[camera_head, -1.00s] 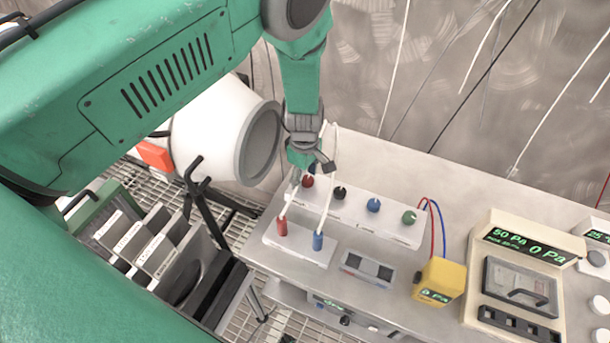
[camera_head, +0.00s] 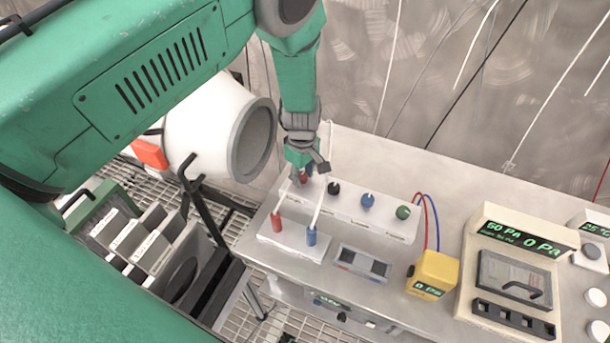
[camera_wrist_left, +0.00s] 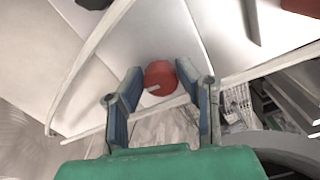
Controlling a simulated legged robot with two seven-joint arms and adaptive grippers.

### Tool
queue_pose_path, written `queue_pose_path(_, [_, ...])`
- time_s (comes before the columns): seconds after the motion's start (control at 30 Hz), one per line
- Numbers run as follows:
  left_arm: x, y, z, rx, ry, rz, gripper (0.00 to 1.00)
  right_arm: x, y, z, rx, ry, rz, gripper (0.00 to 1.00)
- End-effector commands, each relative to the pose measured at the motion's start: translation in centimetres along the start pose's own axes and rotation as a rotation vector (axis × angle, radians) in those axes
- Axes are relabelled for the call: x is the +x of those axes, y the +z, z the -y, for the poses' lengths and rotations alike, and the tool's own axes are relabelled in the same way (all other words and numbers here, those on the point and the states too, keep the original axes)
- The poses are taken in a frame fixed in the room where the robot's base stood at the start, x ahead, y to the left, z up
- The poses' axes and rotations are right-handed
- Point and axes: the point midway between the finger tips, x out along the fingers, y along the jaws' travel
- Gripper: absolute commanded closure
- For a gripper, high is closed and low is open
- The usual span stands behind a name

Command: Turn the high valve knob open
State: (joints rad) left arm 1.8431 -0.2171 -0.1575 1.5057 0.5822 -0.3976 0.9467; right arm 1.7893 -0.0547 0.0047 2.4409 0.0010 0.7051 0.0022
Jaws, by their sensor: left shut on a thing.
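A white panel (camera_head: 345,204) on the bench carries a row of knobs: a red knob (camera_head: 307,173) at the left end, then a black knob (camera_head: 333,188), a blue knob (camera_head: 367,200) and a green knob (camera_head: 403,212). The labels are too small to read, so I cannot tell which is the high valve. My left gripper (camera_head: 308,177) reaches down over the red knob and is shut on it, partly hiding it. In the left wrist view, the red knob (camera_wrist_left: 160,76) with its pale pointer mark sits between the two blue-lined fingers (camera_wrist_left: 162,92). My right gripper is out of view.
A yellow meter (camera_head: 432,273) and a beige gauge box (camera_head: 512,268) stand to the right. A white drum (camera_head: 205,130) is close left of my wrist.

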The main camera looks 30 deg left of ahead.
Motion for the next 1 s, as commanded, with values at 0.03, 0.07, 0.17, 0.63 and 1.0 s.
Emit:
queue_pose_path(0.03, [-0.1, -0.7, -0.2, 0.029, 0.008, -0.011, 0.99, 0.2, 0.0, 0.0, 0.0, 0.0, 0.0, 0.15])
queue_pose_path(0.07, [-0.1, -0.7, -0.2, 0.05, 0.008, -0.011, 0.99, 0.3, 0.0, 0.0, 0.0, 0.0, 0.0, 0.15])
queue_pose_path(0.17, [-0.1, -0.8, -0.3, 0.133, 0.009, -0.011, 0.99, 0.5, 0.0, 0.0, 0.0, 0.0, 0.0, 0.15])
queue_pose_path(0.63, [-0.1, -0.8, -0.4, 0.579, 0.009, -0.014, 0.99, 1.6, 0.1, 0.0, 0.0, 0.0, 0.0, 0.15])
queue_pose_path(1.0, [-0.2, -0.7, -0.6, 0.93, 0.009, -0.018, 0.99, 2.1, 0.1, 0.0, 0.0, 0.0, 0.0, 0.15])
